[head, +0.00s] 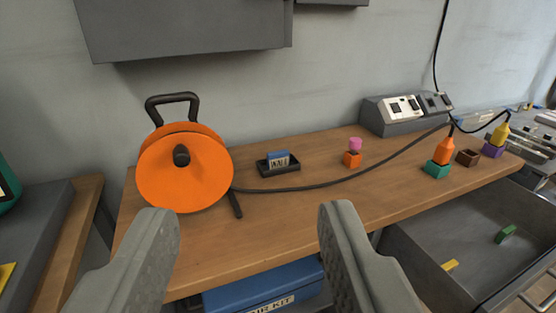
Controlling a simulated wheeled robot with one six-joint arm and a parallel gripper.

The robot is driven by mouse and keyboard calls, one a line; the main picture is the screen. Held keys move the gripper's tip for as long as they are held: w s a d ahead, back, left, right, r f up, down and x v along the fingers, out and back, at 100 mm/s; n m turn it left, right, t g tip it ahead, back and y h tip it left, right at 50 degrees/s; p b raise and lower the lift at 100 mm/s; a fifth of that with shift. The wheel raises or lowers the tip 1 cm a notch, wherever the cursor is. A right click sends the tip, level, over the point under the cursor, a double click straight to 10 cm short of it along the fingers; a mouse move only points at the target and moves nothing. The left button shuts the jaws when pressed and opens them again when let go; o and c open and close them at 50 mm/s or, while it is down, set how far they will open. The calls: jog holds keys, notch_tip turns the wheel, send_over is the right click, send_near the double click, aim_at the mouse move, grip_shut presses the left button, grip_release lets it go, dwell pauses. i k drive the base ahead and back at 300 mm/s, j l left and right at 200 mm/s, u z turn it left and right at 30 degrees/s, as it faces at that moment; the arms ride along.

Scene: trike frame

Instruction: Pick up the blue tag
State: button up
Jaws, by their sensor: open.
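The small blue tag (278,156) with a white lettered face stands in a shallow black tray (294,170) on the wooden bench, just right of the orange cable reel. My gripper (250,212) is open and empty. Its two grey fingers are wide apart in the lower part of the view. The tag's lower edge is hidden by the tray's rim.
The orange reel (180,175) stands left of the tray, and its black cable runs right along the wooden bench (300,225). An orange block with a pink top (353,157), coloured sockets with plugs and a grey socket box (390,118) are right. An open drawer (430,240) sits lower right.

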aim_at(278, 159)
jog(key=i+l, duration=0.1)
jog(key=i, duration=0.3)
jog(key=i+l, duration=0.15)
jog(key=i, duration=0.3)
